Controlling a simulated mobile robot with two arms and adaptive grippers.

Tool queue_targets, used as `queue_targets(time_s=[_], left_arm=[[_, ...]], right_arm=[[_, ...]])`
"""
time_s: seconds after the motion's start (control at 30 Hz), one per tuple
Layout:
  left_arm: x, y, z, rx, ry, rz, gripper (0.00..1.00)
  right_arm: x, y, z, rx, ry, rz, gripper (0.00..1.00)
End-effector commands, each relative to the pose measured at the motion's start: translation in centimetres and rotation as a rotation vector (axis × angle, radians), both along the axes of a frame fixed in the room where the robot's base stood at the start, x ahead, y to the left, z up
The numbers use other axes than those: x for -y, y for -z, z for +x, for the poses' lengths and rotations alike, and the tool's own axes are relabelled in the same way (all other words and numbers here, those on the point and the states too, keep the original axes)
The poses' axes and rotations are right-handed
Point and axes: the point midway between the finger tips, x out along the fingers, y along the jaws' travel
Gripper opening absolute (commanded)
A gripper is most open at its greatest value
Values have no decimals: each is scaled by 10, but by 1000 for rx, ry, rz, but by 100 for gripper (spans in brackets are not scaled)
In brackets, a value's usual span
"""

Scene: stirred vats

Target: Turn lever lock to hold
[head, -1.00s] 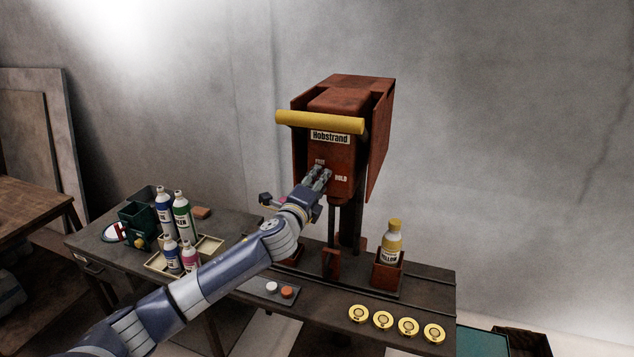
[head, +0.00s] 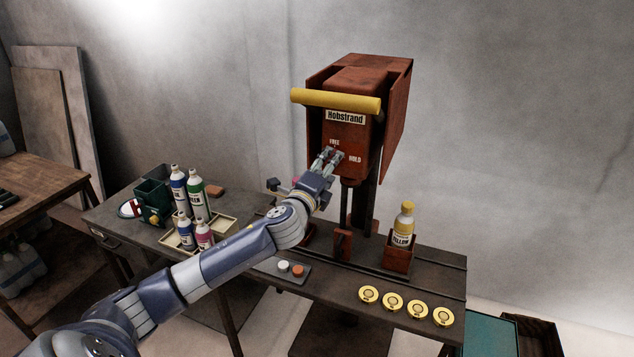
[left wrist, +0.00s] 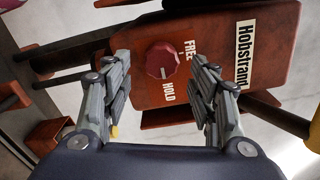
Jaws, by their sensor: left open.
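The lever lock is a dark red knob (left wrist: 160,58) on the front of the rust-red machine marked Hobstrand (head: 347,136). In the left wrist view a short white mark shows on the knob's lower side. The FREE label (left wrist: 190,60) is to its right and the HOLD label (left wrist: 168,92) below it. My left gripper (head: 333,154) is open in front of the machine. Its fingers (left wrist: 160,95) show on either side of the knob's line, empty. In the head view the fingers mostly cover the knob. My right gripper is not in view.
A yellow bar handle (head: 335,101) crosses the machine above the labels. A yellow-capped bottle (head: 403,226) stands in a red holder below right. Several bottles stand in a tray (head: 232,232) at left. Gold discs (head: 392,302) lie along the table's front edge.

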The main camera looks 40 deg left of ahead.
Motion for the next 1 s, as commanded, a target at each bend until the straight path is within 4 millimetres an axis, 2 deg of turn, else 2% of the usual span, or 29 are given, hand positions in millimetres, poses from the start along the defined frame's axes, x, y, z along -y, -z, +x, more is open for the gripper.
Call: queue_targets(time_s=[0.1,0.3,0.5,0.7,1.0], left_arm=[[6,2,-24,-4,2,2,54],[14,2,-58,-4,1,2,54],[19,1,-80,-2,0,0,54],[21,0,-88,-1,0,1,54],[21,0,-89,-1,-1,1,54]], right_arm=[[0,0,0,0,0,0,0],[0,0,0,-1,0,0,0],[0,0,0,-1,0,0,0],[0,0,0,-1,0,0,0],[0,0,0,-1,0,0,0]])
